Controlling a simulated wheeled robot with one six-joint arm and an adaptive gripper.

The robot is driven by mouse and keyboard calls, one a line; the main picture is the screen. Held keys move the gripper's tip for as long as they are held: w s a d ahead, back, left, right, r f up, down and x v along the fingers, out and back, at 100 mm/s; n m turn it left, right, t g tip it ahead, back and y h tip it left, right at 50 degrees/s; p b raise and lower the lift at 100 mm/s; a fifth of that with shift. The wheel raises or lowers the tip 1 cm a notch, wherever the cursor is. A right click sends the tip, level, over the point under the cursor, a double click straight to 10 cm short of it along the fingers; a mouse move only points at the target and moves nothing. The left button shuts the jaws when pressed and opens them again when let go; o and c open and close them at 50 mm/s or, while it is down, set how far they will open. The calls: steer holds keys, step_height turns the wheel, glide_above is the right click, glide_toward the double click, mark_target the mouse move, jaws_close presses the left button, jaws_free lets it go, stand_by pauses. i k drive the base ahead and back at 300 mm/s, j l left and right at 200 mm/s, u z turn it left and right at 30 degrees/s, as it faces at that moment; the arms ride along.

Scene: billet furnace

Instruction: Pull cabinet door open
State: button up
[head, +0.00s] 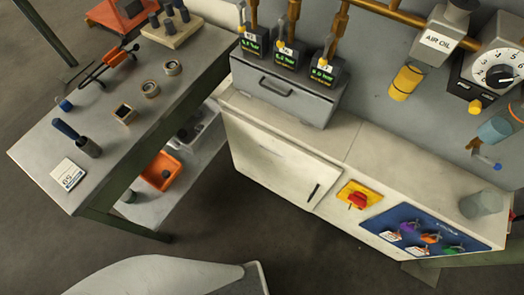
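The cabinet (365,153) is a low cream-white unit along the wall, in the middle and right of the head view. Its door (275,165) is a pale front panel that looks shut or nearly so. A dark, slanted bar handle (314,193) sits near the door's right edge. My gripper is not in view, and nothing is seen touching the handle. A pale rounded shape at the bottom edge may be part of my own body.
A grey workbench (50,142) with tools stands at the left, with an orange bin (161,171) on its lower shelf. A red-and-yellow switch (357,199) and a blue panel (420,228) are right of the door. The floor (225,225) before the door is clear.

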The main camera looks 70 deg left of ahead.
mark_target(298, 175)
steer(key=u, duration=1.55)
steer(key=l+u, duration=0.4)
steer(key=l, duration=0.2)
